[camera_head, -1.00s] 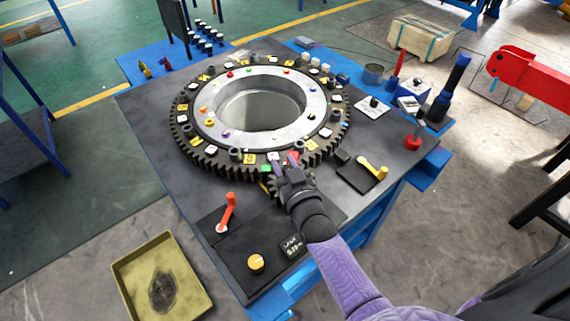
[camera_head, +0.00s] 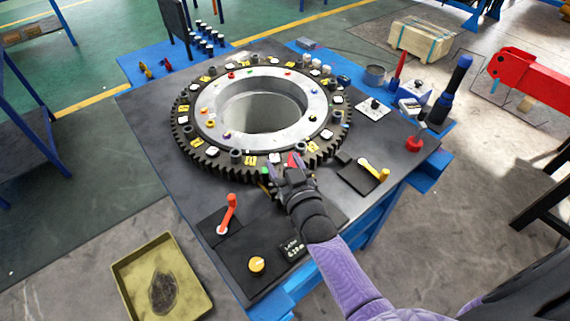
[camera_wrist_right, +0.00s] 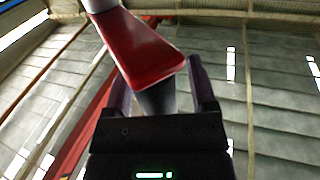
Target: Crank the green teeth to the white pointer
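The large dark toothed ring (camera_head: 205,160) lies flat on the grey table, with white and yellow tags around it. A small green patch (camera_head: 265,171) shows on its near teeth, just left of my right gripper (camera_head: 287,171). That gripper is at the ring's near edge with its fingers around the crank. The red crank arm (camera_head: 292,160) shows just beyond the fingertips. In the right wrist view the red crank arm (camera_wrist_right: 145,52) crosses above, and its grey handle (camera_wrist_right: 157,99) stands between the two purple fingers (camera_wrist_right: 162,85). I cannot clearly pick out the white pointer. My left gripper is not in view.
An orange-red lever (camera_head: 228,213), a yellow knob (camera_head: 256,264) and a small display (camera_head: 294,249) are on the table's near side. An olive tray (camera_head: 190,255) is at the lower left.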

